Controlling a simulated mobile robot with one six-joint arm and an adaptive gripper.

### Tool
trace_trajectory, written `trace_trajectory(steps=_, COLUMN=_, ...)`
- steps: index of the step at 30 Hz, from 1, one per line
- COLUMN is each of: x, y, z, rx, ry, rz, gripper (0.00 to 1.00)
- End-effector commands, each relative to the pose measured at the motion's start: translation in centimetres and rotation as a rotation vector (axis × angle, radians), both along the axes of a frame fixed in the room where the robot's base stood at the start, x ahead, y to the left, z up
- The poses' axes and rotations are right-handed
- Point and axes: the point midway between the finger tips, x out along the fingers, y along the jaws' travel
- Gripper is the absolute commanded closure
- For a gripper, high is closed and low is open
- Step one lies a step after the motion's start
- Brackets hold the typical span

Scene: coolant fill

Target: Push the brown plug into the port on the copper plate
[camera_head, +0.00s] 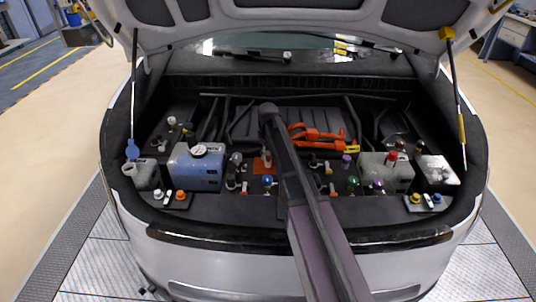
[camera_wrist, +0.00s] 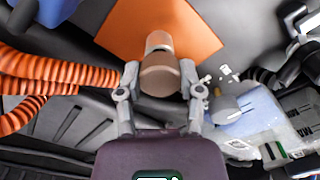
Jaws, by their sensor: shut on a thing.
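The brown plug (camera_wrist: 160,82) sits between the fingertips of my gripper (camera_wrist: 160,76) in the wrist view. The gripper is shut on it. A lighter, narrower cylinder (camera_wrist: 158,41) shows beyond the plug, over the copper plate. I cannot tell whether it is the plug's nose or part of the port. The copper plate (camera_wrist: 122,28) lies behind the plug, its orange face partly covered by it. In the head view the plate (camera_head: 258,165) shows small beside my arm, left of it, with the plug (camera_head: 267,156) in front of it. The port's opening is hidden.
Orange cables (camera_head: 318,135) run right of my arm in the head view. Several coloured caps and a grey tank (camera_head: 386,178) crowd the right side. The raised hood is overhead.

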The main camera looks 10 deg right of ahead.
Motion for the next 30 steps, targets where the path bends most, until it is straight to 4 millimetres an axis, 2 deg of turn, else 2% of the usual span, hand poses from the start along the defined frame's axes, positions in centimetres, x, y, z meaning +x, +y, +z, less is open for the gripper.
trace_trajectory(steps=24, x=0.0, y=0.0, z=-1.5, rx=0.0, ry=0.0, rz=0.0, gripper=0.73)
trace_trajectory(steps=25, x=0.0, y=0.0, z=-1.4, rx=0.0, ry=0.0, rz=0.0, gripper=0.46)
trace_trajectory(steps=27, x=0.0, y=0.0, z=-1.4, rx=0.0, ry=0.0, rz=0.0, gripper=0.25)
trace_trajectory(steps=28, x=0.0, y=0.0, z=-1.4, rx=0.0, ry=0.0, rz=0.0, gripper=0.16)
trace_trajectory(steps=29, x=0.0, y=0.0, z=-1.4, rx=0.0, ry=0.0, rz=0.0, gripper=0.12)
trace_trajectory(steps=30, x=0.0, y=0.0, z=-1.4, rx=0.0, ry=0.0, rz=0.0, gripper=0.12)
